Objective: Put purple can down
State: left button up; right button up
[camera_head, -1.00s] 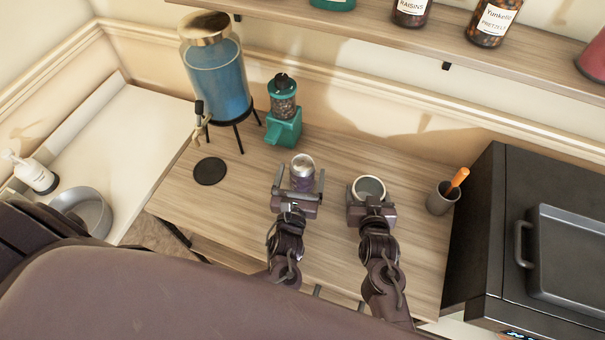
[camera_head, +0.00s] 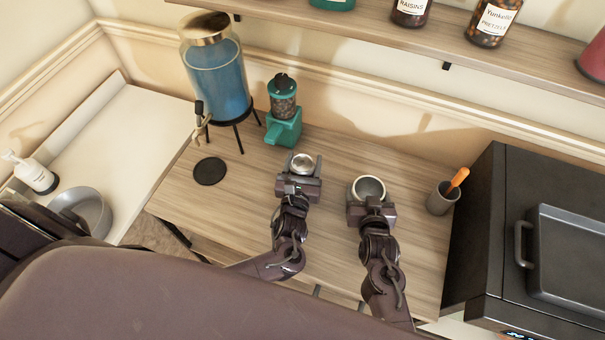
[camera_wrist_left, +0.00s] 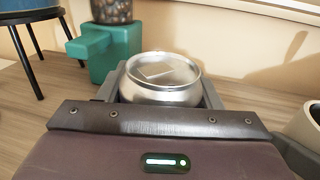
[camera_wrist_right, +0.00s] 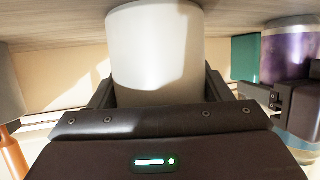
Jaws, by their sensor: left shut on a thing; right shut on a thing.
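The purple can (camera_head: 302,163) has a silver lid and stands upright at the middle of the wooden counter. Its lid fills the centre of the left wrist view (camera_wrist_left: 160,75), and its purple side shows at the right of the right wrist view (camera_wrist_right: 288,55). My left gripper (camera_head: 300,172) is shut on the can, with a finger on each side of it. The gripper hides most of the can's body in the head view. My right gripper (camera_head: 369,195) is shut on a pale round cup (camera_head: 368,186) to the right of the can.
Behind the can are a green dispenser (camera_head: 284,125) and a blue drink dispenser (camera_head: 220,80) on legs. A black round mat (camera_head: 210,171) lies to the left. A grey cup with an orange stick (camera_head: 440,199) and a black oven (camera_head: 500,230) stand to the right.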

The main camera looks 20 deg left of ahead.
pick_arm(q)
jog(key=shift+c, duration=0.8)
notch_tip(320, 180, up, 10)
jog(key=shift+r, duration=0.1)
dwell(0.4)
jog(key=shift+w+d+r+h, duration=0.15)
jog(key=shift+d+h, duration=0.05)
jog(key=shift+h, duration=0.1)
jog(key=s+d+m+g+h, duration=0.25)
jog(key=d+m+h, duration=0.5)
jog(key=h, duration=0.45)
jog(key=shift+m+h, duration=0.4)
jog(key=shift+m, duration=0.35)
jog(key=shift+s+a+f, duration=0.1)
jog(key=shift+s+f, duration=0.05)
jog(key=shift+f, duration=1.55)
jog(key=shift+s+f, duration=0.2)
jog(key=shift+f, duration=1.45)
jog(key=shift+s+a+f, duration=0.1)
jog(key=shift+s+f, duration=0.05)
jog(key=shift+f, duration=1.55)
